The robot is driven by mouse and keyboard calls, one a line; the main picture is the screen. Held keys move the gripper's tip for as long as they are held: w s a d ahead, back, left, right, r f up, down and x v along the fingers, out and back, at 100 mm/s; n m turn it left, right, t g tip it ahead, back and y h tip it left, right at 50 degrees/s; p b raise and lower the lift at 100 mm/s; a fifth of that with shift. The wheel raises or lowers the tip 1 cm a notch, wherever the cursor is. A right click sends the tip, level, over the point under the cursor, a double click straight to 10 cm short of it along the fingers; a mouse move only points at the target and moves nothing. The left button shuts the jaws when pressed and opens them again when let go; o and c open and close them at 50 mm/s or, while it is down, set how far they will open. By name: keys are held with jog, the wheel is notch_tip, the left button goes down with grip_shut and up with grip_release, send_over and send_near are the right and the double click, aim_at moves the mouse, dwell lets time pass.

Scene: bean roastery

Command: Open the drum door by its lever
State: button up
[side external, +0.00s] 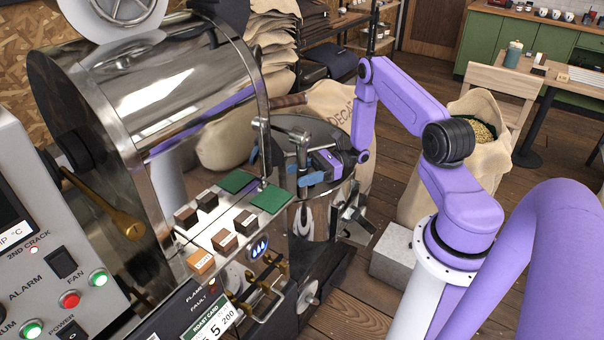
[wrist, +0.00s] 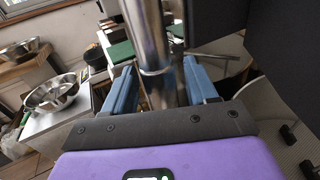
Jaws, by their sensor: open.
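The shiny steel drum (side external: 165,95) of the roaster fills the left of the side view, with its front rim (side external: 246,75) facing right. Upright metal rods of the lever (side external: 303,160) stand at this front, joined by a short bar. My gripper (side external: 296,172) has blue fingers and is at the lever, low in front of the drum. In the wrist view, a polished metal rod (wrist: 150,45) runs between the two open blue fingers (wrist: 158,85). I cannot tell whether either finger touches it. The door's edge is not clear from here.
A round cooling tray (side external: 345,150) lies behind my gripper. Small labelled blocks and green pads (side external: 270,198) sit on the ledge in front. A control panel (side external: 50,270) stands at left. A sack of beans (side external: 455,150) and a grey block (side external: 394,255) are at right.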

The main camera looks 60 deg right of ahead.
grip_shut()
jog(key=shift+d, duration=0.15)
jog(key=shift+d+r+n+g+h, duration=0.2)
jog(key=shift+d+n+g+h, duration=0.15)
jog(key=shift+d+h, duration=0.55)
jog(key=d+r+n+g+h, duration=0.2)
jog(key=d+r+n+h, duration=0.2)
jog(key=d+r+h, duration=0.5)
jog(key=shift+d+r+h, duration=0.25)
jog(key=shift+r+h, duration=0.2)
jog(key=shift+h, duration=1.25)
jog(key=shift+r, duration=0.1)
grip_release()
